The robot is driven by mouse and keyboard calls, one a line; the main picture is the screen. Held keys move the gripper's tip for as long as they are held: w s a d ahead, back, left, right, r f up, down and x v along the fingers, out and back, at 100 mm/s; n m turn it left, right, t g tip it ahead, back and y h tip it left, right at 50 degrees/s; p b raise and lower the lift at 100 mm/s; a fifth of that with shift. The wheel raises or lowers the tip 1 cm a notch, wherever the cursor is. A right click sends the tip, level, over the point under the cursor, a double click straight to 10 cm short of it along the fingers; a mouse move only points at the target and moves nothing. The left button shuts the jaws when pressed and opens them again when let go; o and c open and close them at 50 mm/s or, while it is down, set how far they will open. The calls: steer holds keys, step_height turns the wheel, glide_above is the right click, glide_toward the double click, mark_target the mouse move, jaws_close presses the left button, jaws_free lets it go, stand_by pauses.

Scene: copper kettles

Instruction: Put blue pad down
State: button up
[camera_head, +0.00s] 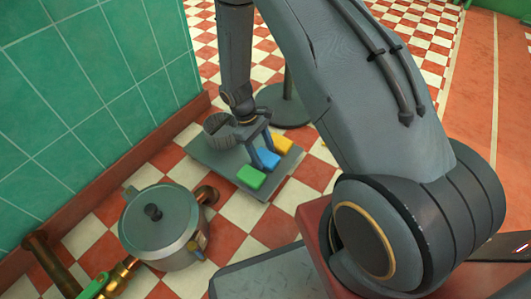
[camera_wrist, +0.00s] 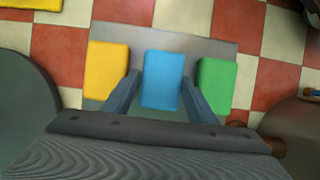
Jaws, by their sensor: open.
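The blue pad (camera_head: 269,159) lies on a grey tray (camera_head: 208,162), between a yellow pad (camera_head: 283,143) and a green pad (camera_head: 251,177). In the wrist view the blue pad (camera_wrist: 162,78) is in the middle, with the yellow pad (camera_wrist: 106,70) on its left and the green pad (camera_wrist: 216,82) on its right. My gripper (camera_head: 262,156) is over the tray at the blue pad. Its jaws are open, with one finger on each side of the pad. In the wrist view my gripper (camera_wrist: 159,90) has its fingers in the gaps between the pads.
A lidded metal kettle (camera_head: 160,228) stands front left on the checkered floor. A brass pipe with a green handle (camera_head: 93,287) lies at lower left. A round dark stand base (camera_head: 285,104) is behind the tray. A green tiled wall (camera_head: 95,90) bounds the left.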

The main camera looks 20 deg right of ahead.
steer(key=shift+s+a+r, duration=0.15)
steer(key=shift+s+a, duration=0.05)
steer(key=shift+a, duration=0.2)
steer(key=d+p+v, duration=0.1)
steer(key=p+v, duration=0.5)
steer(key=v, duration=0.5)
steer(key=s+a+r+t+y, duration=0.1)
steer(key=s+a+r, duration=0.3)
steer(key=a+r, duration=0.5)
steer(key=s+a+r+t, duration=0.1)
steer(key=s+a+r, duration=0.3)
steer(key=r, duration=0.8)
steer(key=s+a+r+y, duration=0.1)
steer(key=s+a+r, duration=0.1)
steer(key=s+r, duration=0.4)
steer(key=s+a+r+n+t+y, duration=0.1)
steer(key=s+r, duration=0.6)
steer(key=s, duration=0.8)
steer(key=shift+a+t+y, duration=0.3)
steer(key=shift+a+y, duration=0.2)
steer(key=shift+a, duration=0.65)
steer(key=shift+s+r+p, duration=0.15)
steer(key=shift+r+p, duration=0.05)
steer(key=shift+p, duration=0.1)
